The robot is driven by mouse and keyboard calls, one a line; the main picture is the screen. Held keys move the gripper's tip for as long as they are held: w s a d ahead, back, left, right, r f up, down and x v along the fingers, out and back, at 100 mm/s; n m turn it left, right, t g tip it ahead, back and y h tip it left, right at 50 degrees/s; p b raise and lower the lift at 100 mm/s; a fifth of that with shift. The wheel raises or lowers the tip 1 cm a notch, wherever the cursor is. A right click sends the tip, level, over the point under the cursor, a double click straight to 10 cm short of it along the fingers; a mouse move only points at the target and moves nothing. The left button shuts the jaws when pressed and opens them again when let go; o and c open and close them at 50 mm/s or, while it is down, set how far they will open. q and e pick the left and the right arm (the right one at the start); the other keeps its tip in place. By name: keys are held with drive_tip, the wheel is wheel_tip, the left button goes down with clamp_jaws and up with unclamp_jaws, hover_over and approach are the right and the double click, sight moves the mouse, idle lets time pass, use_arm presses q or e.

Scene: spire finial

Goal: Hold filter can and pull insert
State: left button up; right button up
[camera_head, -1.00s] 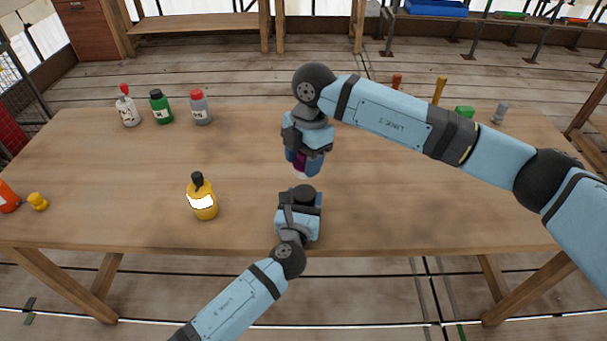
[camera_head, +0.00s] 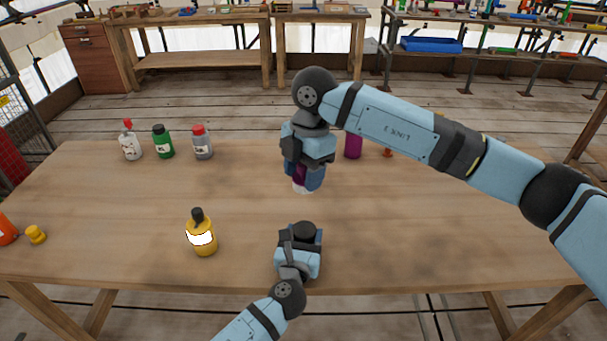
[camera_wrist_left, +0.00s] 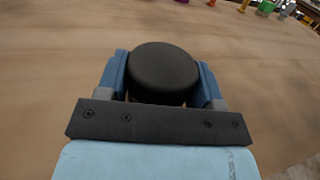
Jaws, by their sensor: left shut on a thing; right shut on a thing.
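The filter can, seen as a round black top (camera_wrist_left: 163,72), sits between the blue fingers of my left gripper (camera_head: 301,241), which is shut on it near the table's front edge. The can's dark top also shows in the head view (camera_head: 304,229); its lower part is hidden. My right gripper (camera_head: 306,175) is farther back, pointing down and shut on a purple piece with a white lower end (camera_head: 301,186), apparently the insert. This piece is mostly hidden by the fingers. It shows apart from the can, above the table.
A yellow bottle (camera_head: 202,237) stands left of the can. White (camera_head: 130,146), green (camera_head: 163,145) and grey (camera_head: 202,147) bottles stand at the back left. A purple cylinder (camera_head: 353,146) stands behind my right gripper. The wooden table (camera_head: 430,225) is clear at right.

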use_arm(q)
drive_tip(key=o, duration=1.1)
drive_tip(key=shift+c, duration=0.2)
drive_tip(key=shift+s, duration=0.1)
drive_tip(key=v, duration=1.1)
drive_tip(key=shift+s, duration=0.4)
drive_tip(key=shift+s, duration=0.1)
